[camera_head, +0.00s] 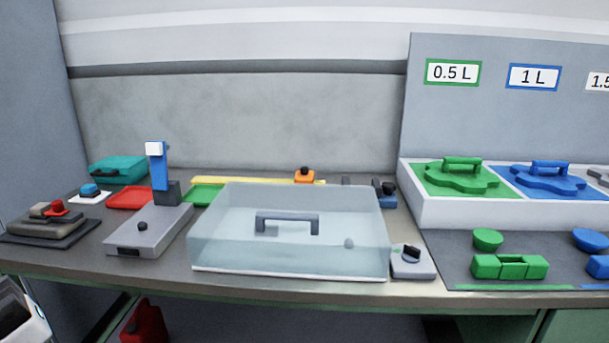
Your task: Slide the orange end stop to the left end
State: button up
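The orange end stop (305,175) sits on a yellow rail (258,181) at the back of the bench. It has a dark knob on top and stands near the right end of the visible part of the rail. The rail runs left to right behind a clear box-shaped cover (222,236), which stands in front of it. The rail's left end shows behind the green tray, close to the blue upright of a grey device. My gripper is not in view.
The clear cover has a grey handle (287,217). A grey device with a blue upright (159,175) stands left of it, with red (130,197) and green (203,194) trays behind. A small knob box (412,262) is at right. A white holder (465,212) carries green and blue pieces.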

aim_at(304, 177)
jog(key=j, duration=0.2)
jog(key=i+j, duration=0.3)
jog(key=i, duration=1.25)
